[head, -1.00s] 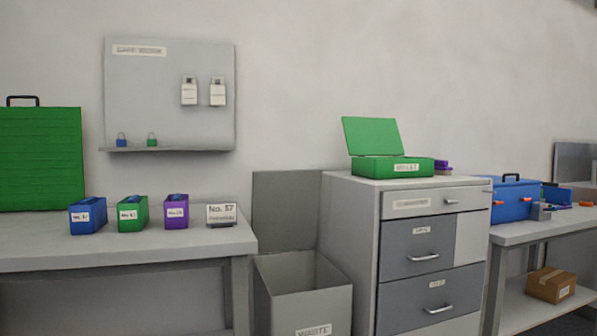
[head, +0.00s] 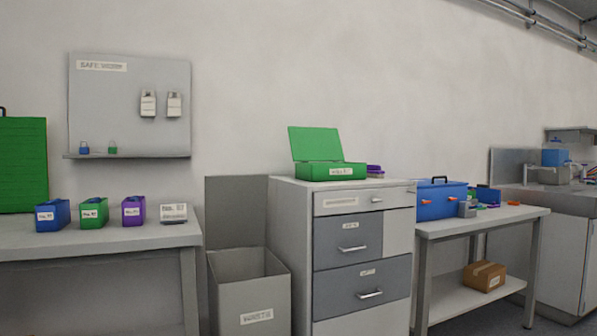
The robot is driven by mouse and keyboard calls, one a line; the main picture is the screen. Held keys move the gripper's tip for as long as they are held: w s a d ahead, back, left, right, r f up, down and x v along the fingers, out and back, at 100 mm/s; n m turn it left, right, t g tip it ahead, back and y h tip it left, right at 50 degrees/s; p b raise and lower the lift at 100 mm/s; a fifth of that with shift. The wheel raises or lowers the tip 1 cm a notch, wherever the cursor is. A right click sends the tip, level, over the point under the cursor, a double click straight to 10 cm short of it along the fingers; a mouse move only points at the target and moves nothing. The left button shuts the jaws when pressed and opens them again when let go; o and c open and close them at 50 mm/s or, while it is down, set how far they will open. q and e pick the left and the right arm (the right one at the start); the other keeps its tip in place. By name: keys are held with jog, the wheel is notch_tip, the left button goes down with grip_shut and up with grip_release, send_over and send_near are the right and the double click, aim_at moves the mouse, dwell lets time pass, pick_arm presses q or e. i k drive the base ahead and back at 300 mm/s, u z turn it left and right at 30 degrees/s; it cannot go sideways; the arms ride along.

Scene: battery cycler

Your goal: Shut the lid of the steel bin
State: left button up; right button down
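The steel bin (head: 231,292) is a grey open-topped box labelled WASTE, standing on the floor between the left table and the drawer cabinet. Its lid (head: 236,208) is a flat grey panel standing upright at the bin's back edge, near the wall. The lid is open and the bin's mouth shows. Neither of my grippers is in the head view.
A drawer cabinet (head: 292,246) stands close at the bin's right, with an open green box (head: 330,171) on top. The left table (head: 90,240) holds several coloured boxes and a sign. A workbench (head: 484,222) with a blue toolbox (head: 440,200) stands further right.

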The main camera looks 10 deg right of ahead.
aim_at(235, 206)
jog(key=z, duration=0.45)
jog(key=i, duration=0.85)
jog(key=u, duration=0.15)
